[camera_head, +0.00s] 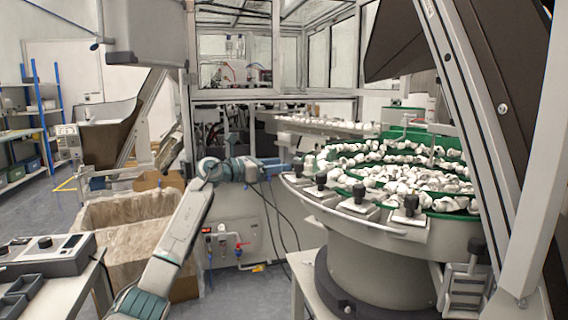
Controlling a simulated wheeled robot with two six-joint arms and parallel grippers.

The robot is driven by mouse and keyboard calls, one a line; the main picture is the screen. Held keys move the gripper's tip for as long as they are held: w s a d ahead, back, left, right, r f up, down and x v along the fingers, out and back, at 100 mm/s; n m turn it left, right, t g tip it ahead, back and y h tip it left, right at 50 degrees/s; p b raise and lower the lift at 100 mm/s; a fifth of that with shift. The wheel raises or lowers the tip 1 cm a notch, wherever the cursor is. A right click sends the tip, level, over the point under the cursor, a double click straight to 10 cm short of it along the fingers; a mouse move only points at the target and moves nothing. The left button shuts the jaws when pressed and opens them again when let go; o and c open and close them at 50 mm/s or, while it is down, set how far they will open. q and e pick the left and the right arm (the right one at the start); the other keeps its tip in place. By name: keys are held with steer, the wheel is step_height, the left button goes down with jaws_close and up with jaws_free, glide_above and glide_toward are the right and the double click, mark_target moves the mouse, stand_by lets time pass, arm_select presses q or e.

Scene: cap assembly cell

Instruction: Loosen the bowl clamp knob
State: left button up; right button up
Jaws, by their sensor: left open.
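The vibratory bowl (375,262) stands at the right, with a green inside full of white caps (400,178). Several black clamp knobs sit on grey blocks along its near rim, among them a far left knob (297,166), a second knob (321,181), a third knob (359,193) and a right knob (411,205). My left gripper (287,166) is open, reaching right at the bowl's left edge, close to the far left knob. The fingertips are small; I cannot tell whether they touch it. My right gripper is not in view.
A lined carton (130,235) stands left of my left arm. A control box (45,256) sits on a bench at the lower left. A grey hopper post (490,110) rises at the right. Cables and air fittings (225,240) are below my wrist.

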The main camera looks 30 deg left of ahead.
arm_select(q)
steer(key=shift+x, duration=1.3)
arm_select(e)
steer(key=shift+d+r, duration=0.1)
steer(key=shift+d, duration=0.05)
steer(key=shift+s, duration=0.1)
